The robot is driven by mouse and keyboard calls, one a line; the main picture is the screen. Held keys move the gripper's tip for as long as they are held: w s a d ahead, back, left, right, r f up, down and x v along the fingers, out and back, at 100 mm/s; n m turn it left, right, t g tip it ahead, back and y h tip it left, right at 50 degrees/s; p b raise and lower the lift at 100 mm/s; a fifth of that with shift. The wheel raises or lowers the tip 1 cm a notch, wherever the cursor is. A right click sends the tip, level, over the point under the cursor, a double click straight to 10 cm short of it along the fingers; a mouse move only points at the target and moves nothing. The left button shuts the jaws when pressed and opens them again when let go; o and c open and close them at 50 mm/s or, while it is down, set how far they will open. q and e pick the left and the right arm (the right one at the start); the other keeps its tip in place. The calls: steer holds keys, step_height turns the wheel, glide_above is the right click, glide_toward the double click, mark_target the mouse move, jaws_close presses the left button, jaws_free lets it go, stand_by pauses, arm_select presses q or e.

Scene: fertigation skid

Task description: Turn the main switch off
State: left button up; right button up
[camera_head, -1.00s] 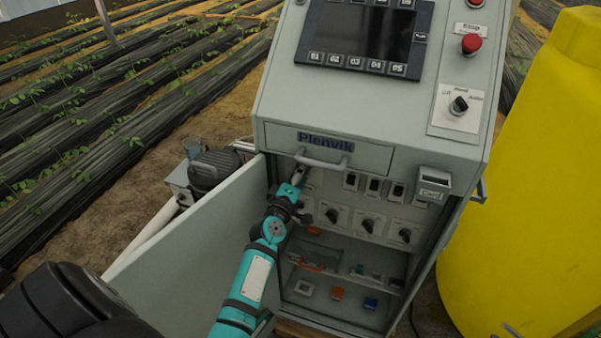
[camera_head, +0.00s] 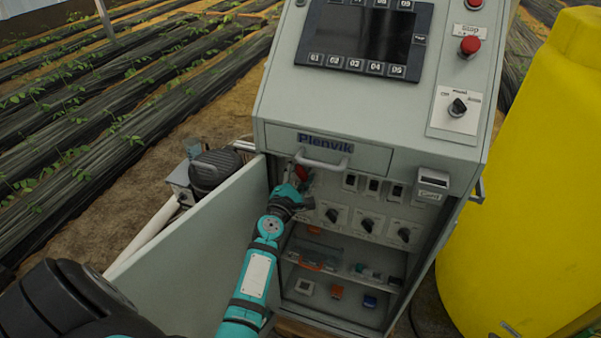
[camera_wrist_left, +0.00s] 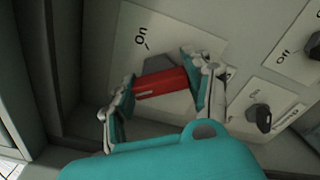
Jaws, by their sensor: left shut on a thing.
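The main switch has a red handle (camera_head: 302,173) and sits at the upper left inside the open cabinet, below the Plenvik drawer. In the left wrist view the red handle (camera_wrist_left: 161,83) lies across a dark grey base on a pale plate marked "On". My left gripper (camera_head: 296,186) reaches into the cabinet from below. In the wrist view its two fingers (camera_wrist_left: 160,86) are shut on the red handle, one at each end. The handle looks tilted in that view. The rest of the plate's marking is hidden behind the gripper. My right gripper is not in view.
The cabinet door (camera_head: 190,265) stands open at the left. Black knobs (camera_head: 367,225) and breakers (camera_head: 373,187) sit right of the switch. A drawer handle (camera_head: 322,163) juts out just above it. A yellow tank (camera_head: 530,190) stands at the right.

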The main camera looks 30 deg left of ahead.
arm_select(q)
steer(key=shift+f+n, duration=0.1)
steer(key=shift+n, duration=0.8)
steer(key=o, duration=1.2)
steer(key=shift+s, duration=0.15)
steer(key=v, duration=1.1)
steer(key=shift+s, duration=0.4)
